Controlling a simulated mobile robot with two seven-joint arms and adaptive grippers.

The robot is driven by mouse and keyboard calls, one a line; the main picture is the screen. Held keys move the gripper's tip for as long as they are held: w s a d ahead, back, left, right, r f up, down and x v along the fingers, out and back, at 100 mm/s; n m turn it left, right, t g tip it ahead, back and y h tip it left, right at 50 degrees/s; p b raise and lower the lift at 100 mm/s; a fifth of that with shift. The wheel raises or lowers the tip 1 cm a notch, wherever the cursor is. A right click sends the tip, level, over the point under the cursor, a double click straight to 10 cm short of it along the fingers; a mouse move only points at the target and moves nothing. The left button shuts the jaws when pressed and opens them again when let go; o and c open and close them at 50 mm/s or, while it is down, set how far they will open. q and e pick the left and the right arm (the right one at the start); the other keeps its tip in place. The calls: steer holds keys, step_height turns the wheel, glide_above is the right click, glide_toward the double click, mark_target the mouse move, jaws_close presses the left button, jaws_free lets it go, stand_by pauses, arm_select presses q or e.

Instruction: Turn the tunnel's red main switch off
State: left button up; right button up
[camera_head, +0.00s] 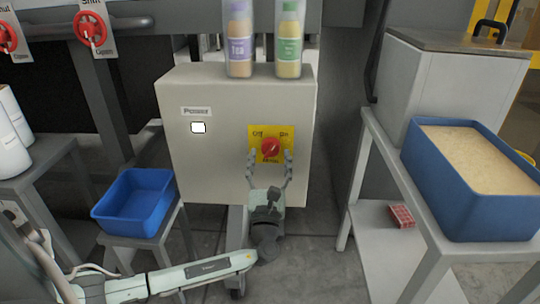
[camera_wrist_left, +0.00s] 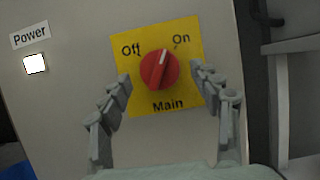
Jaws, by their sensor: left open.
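The red main switch (camera_head: 270,149) is a round knob on a yellow plate (camera_head: 257,133) marked Off, On and Main, on the front of a light grey cabinet (camera_head: 215,165). In the left wrist view, the knob (camera_wrist_left: 155,72) has a white mark that points up and slightly right, toward the On side. My left gripper (camera_head: 270,155) is open, its fingers pointing at the plate, one on each side of the knob. In the left wrist view, the fingertips are apart from the knob. My right gripper is not in view.
A white lamp (camera_head: 198,127) under the Power label is lit. Two bottles (camera_head: 240,45) (camera_head: 289,45) stand on the cabinet. A blue bin (camera_head: 135,207) is at left. A blue crate (camera_head: 470,215) rests on a stand at right. Red valve handles (camera_head: 90,29) are at upper left.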

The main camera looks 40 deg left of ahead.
arm_select(q)
steer(key=shift+w+a+r, duration=0.15)
steer(key=shift+w+a, duration=0.05)
steer(key=shift+w, duration=0.15)
steer(key=c, duration=1.1)
steer(key=shift+c, duration=0.2)
